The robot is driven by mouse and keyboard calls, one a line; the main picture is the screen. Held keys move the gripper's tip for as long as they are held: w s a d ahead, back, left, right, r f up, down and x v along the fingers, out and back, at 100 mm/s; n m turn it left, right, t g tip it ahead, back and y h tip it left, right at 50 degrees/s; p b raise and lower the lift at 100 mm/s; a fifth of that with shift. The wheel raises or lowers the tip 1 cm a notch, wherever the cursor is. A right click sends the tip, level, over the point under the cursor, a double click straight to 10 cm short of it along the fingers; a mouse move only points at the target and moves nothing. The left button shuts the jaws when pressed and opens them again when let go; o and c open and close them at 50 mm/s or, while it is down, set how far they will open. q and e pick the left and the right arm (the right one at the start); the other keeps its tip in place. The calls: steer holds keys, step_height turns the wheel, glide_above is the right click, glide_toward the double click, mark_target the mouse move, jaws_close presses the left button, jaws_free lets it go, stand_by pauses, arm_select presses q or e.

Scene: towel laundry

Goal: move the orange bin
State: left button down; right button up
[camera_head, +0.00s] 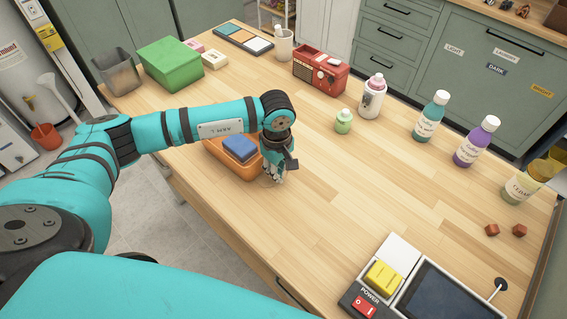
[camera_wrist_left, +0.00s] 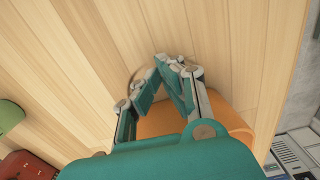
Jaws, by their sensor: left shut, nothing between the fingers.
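The orange bin (camera_head: 236,171) stands on the wooden table near its left edge, with a blue item (camera_head: 240,149) in it. My left arm passes over the bin and hides part of it. My left gripper (camera_head: 272,178) points down at the bin's right end, low over the table. In the left wrist view the left gripper (camera_wrist_left: 172,62) has its fingertips together with nothing between them. The orange bin (camera_wrist_left: 240,125) shows behind and beside the fingers there. Whether the fingers touch the bin I cannot tell. My right gripper is not in view.
A green box (camera_head: 170,65), a grey bin (camera_head: 118,72) and a red radio (camera_head: 320,70) stand at the back. Bottles, including a small green one (camera_head: 343,122), stand to the right. A yellow-button control panel (camera_head: 383,277) is at the front. The table's middle is clear.

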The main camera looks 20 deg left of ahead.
mark_target(254, 159)
arm_select(q)
steer(key=shift+w+a, duration=0.2)
steer(key=shift+a, duration=0.65)
steer(key=shift+f, duration=0.1)
steer(key=w+a+b, duration=0.1)
steer(key=a+b, duration=0.1)
steer(key=w+a+b, duration=0.1)
steer(key=a, duration=0.1)
steer(key=w+a+f+b, duration=0.1)
steer(key=a+b, duration=0.1)
steer(key=a, duration=0.1)
steer(key=shift+a+b, duration=0.1)
steer(key=shift+b, duration=0.25)
steer(key=w+a+b, duration=0.1)
steer(key=a, duration=0.2)
steer(key=w+a+b, duration=0.1)
steer(key=a+b, duration=0.1)
steer(key=a, duration=0.1)
steer(key=w+a+b, duration=0.2)
steer(key=a, duration=0.2)
steer(key=shift+r, duration=0.4)
steer(key=shift+w+a+r, duration=0.1)
steer(key=shift+a, duration=0.35)
